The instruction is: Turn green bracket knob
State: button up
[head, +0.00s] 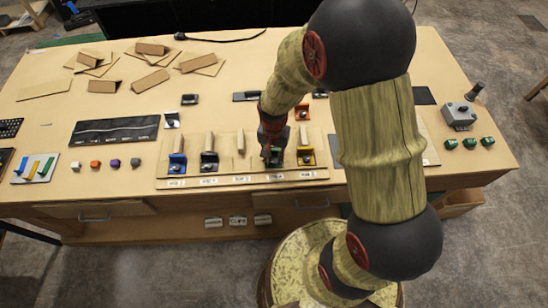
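A wooden board (231,183) with a row of coloured brackets lies near the table's front edge. The green bracket (275,151) stands right of the board's middle, between an empty stretch and the orange bracket (306,154). My gripper (268,152) is above and against the green bracket in this view, pointing down. It hides much of the bracket, and the knob cannot be made out. The fingers are too small and dark to tell open from shut, and contact is unclear. The blue bracket (177,161) and black bracket (209,159) stand further left.
Upright wooden pieces stand behind the brackets. A black panel (115,130) and small coloured knobs (115,163) lie to the left. A grey box (459,115) and several green blocks (469,143) are at the right. Cardboard pieces (149,81) lie at the back left. My arm covers the right-centre table.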

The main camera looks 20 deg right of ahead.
aim_at(274, 161)
jog(key=shift+o, duration=0.3)
notch_tip(274, 161, up, 12)
dwell(0.5)
jog(key=shift+f, duration=0.1)
dwell(0.4)
